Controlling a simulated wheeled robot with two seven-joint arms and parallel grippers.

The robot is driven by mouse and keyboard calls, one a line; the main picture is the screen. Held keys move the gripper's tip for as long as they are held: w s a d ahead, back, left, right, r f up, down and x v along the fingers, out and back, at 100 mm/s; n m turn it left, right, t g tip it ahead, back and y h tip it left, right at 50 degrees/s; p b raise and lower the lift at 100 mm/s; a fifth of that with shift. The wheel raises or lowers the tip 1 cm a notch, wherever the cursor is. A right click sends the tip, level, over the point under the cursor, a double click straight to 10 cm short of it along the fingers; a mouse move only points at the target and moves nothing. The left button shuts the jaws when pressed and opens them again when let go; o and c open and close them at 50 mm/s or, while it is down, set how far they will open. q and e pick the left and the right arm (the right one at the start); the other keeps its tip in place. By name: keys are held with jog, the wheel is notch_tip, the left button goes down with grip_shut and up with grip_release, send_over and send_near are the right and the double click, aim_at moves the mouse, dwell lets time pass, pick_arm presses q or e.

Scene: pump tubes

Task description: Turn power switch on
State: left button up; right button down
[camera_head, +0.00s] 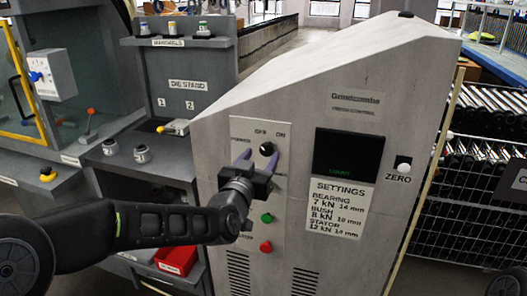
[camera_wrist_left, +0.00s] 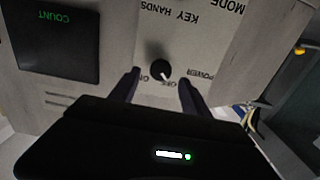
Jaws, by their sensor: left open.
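The power switch (camera_head: 267,149) is a round black knob with a white mark, on the light panel of the grey Grindcombe cabinet, below the OFF and ON labels. In the left wrist view the knob (camera_wrist_left: 158,68) has its white mark toward the OFF label. My left gripper (camera_head: 256,160) is open in front of the panel. In the wrist view its two fingers (camera_wrist_left: 159,78) stand apart, one on each side of the knob. I cannot tell whether they touch it. The POWER label lies beside one finger. My right gripper is not in view.
A green button (camera_head: 267,218) and a red button (camera_head: 265,247) sit on the panel below the gripper. A dark COUNT screen (camera_head: 347,157) and a settings sheet (camera_head: 339,207) are to the right. A die stand (camera_head: 188,95) and a bench are behind on the left.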

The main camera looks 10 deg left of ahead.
aim_at(266, 150)
pick_arm(q)
jog(key=shift+w+d, duration=0.1)
jog(key=shift+w, duration=1.45)
jog(key=shift+c, duration=0.4)
grip_shut()
